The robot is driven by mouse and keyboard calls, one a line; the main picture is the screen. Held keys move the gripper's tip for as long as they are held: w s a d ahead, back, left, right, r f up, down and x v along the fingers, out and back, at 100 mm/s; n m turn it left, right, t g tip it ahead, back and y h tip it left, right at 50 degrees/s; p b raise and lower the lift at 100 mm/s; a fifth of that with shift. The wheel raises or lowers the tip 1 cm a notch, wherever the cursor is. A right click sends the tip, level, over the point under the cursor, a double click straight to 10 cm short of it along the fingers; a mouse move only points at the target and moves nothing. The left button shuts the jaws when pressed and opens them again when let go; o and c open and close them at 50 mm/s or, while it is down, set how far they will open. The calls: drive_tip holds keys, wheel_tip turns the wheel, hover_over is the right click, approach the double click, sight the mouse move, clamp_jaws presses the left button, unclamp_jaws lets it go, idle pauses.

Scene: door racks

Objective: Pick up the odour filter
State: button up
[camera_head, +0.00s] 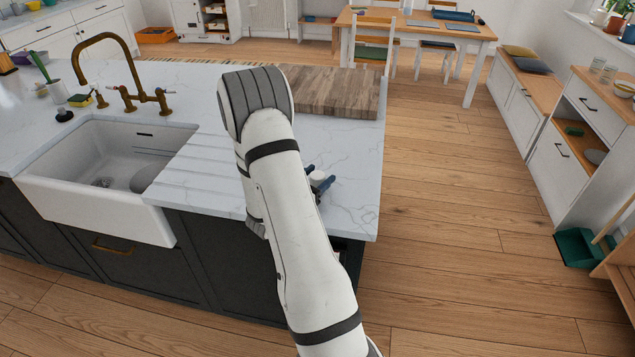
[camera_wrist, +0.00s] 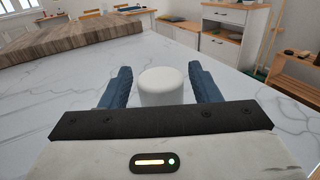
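A short white cylinder (camera_wrist: 162,88), which looks like the odour filter, stands upright on the white marble counter. My gripper (camera_wrist: 160,70) is around it, with one blue finger on each side. A narrow gap shows between the cylinder and each finger, so the gripper is open. The lower part of the cylinder is hidden behind the gripper's dark front edge. In the head view the cylinder's white top (camera_head: 317,175) shows beside a blue finger, just right of my arm. My arm hides much of the gripper there.
A wooden board (camera_head: 335,92) lies on the counter behind the gripper. A white sink (camera_head: 100,195) with a brass tap (camera_head: 108,42) is at the left. The counter's right edge is near the gripper, with open wooden floor (camera_head: 450,215) beyond it.

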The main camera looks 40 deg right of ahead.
drive_tip(key=c, duration=0.8)
drive_tip(key=shift+r, duration=0.1)
drive_tip(key=shift+c, duration=0.2)
